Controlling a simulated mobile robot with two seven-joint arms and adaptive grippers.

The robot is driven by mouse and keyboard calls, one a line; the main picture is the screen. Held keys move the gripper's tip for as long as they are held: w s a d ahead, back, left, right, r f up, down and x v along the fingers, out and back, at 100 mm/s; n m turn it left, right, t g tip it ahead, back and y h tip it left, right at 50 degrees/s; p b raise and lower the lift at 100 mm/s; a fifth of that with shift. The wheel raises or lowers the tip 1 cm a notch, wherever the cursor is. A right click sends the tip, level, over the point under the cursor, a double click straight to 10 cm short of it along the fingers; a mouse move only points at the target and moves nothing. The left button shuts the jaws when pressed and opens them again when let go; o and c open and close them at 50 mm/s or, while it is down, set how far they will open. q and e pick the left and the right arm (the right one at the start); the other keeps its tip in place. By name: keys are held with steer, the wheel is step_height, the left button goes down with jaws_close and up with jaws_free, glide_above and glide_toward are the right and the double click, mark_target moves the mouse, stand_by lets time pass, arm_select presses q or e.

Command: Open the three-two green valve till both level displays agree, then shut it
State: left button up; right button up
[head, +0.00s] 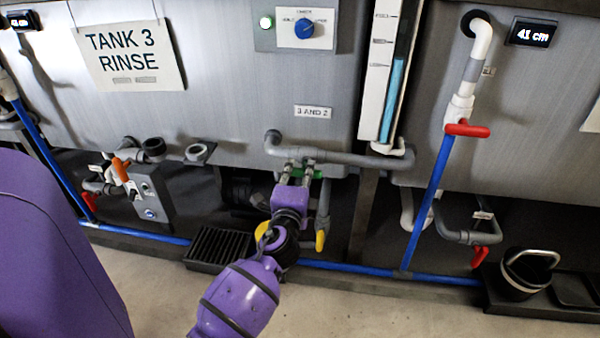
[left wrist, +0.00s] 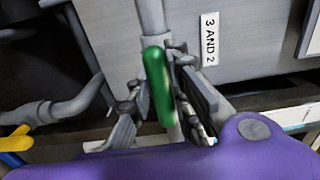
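The green valve handle (head: 320,174) is on the pipework below the "3 AND 2" label (head: 313,112). It looks roughly in line with the grey pipe, partly hidden by my left gripper (head: 297,172). In the left wrist view the green handle (left wrist: 157,84) stands between the two fingers of my left gripper (left wrist: 160,108). The fingers are apart, one on each side, with a gap showing beside the handle. The right level display (head: 531,33) reads 41 cm. The left level display (head: 21,20) is too small to read surely. My right gripper is not in view.
Other handles nearby are yellow (head: 320,240), orange (head: 120,169) and red (head: 467,130). A sight tube with blue liquid (head: 393,100) hangs right of the label. A control box with a blue knob (head: 305,29) is above. A black bucket (head: 527,275) stands at lower right.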

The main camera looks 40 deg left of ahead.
arm_select(q)
steer(key=o, duration=0.3)
steer(key=shift+o, duration=0.2)
steer(key=v, duration=0.7)
steer(key=shift+s, duration=0.3)
steer(key=shift+d, duration=0.1)
